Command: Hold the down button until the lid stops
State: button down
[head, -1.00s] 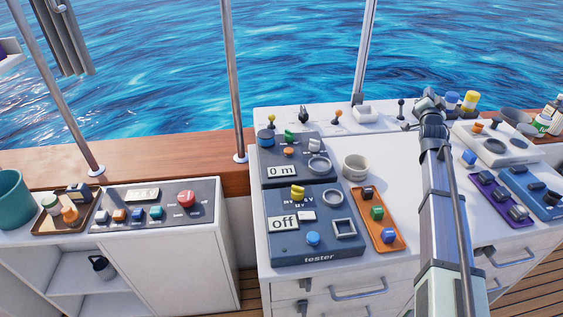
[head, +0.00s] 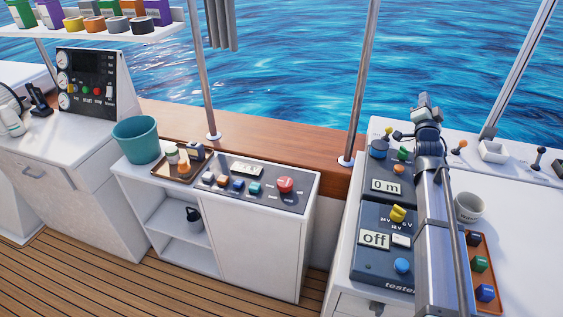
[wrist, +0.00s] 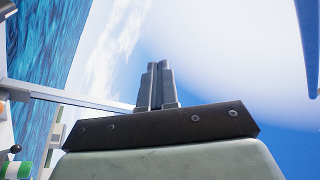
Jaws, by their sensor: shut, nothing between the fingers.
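My gripper shows in the wrist view (wrist: 158,85) with its two fingers side by side and no gap, nothing between them. It points up at open sky. In the head view my arm rises at the right, its end above the back of the right counter and touching no button. A dark button panel (head: 238,205) on the middle cabinet carries a small display (head: 245,169), several small coloured buttons (head: 223,181) in a row and a large red button (head: 285,185). Its labels are too small to read, so I cannot tell which is the down button. I cannot make out a lid.
The tester box (head: 387,262) and orange tray (head: 482,262) flank my arm on the right counter. A brown tray (head: 170,172) and teal bucket (head: 136,140) stand left of the panel. A gauge console (head: 93,75) stands farther left. Space above the middle cabinet is free.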

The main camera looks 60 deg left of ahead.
jog(key=s+a+f+n+g+y, duration=0.15)
jog(key=s+a+n+g, duration=0.35)
jog(key=s+a, duration=1.45)
jog(key=s+a+f+n+g+h, duration=0.3)
jog(key=s+a+f+n, duration=0.3)
jog(key=s+a+n, duration=0.25)
jog(key=n+g+h, duration=0.6)
jog(key=n+h, duration=0.9)
jog(key=n, duration=1.6)
send_over(207, 175)
notch_tip(207, 175, down, 9)
jog(key=shift+y, duration=0.25)
notch_tip(207, 175, down, 14)
jog(key=shift+r, duration=0.1)
